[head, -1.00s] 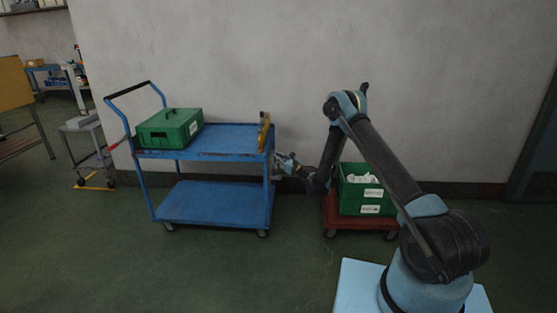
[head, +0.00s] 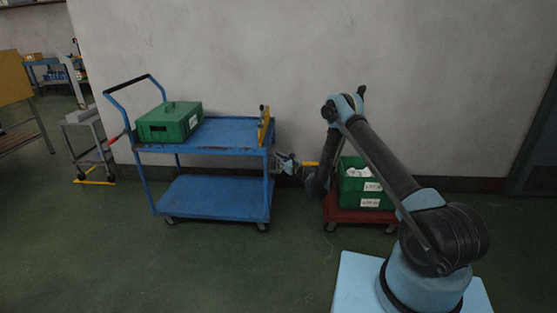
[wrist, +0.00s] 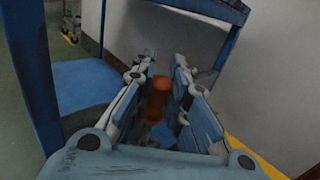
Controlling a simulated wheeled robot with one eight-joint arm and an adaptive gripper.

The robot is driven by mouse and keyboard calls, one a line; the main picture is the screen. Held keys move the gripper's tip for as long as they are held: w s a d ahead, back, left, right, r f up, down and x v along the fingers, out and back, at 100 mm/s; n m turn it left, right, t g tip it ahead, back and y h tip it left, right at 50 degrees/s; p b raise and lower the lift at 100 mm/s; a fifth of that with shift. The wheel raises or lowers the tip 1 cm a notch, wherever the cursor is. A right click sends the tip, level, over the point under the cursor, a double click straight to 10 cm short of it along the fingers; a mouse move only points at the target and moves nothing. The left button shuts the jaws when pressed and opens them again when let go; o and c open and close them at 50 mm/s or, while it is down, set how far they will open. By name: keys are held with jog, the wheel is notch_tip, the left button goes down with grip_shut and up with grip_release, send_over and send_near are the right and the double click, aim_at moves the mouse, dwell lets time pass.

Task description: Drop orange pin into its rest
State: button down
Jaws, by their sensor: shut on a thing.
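The orange pin (wrist: 156,100) shows in the wrist view between the two fingers of my gripper (wrist: 163,72). My gripper is shut on it, and the pin stands roughly lengthwise between the fingers. In the head view my gripper (head: 284,160) is at the right end of the blue trolley (head: 228,150), just below top-shelf height. The pin is too small to make out there. I cannot pick out the pin's rest in either view.
A red dolly (head: 350,214) with green crates (head: 364,184) stands to the right. The wall (head: 450,100) is close behind.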

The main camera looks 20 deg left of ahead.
jog(key=shift+f, duration=2.05)
jog(key=c, duration=1.4)
grip_release()
jog(key=shift+c, duration=0.2)
notch_tip(320, 180, up, 10)
jog(key=shift+f, duration=0.1)
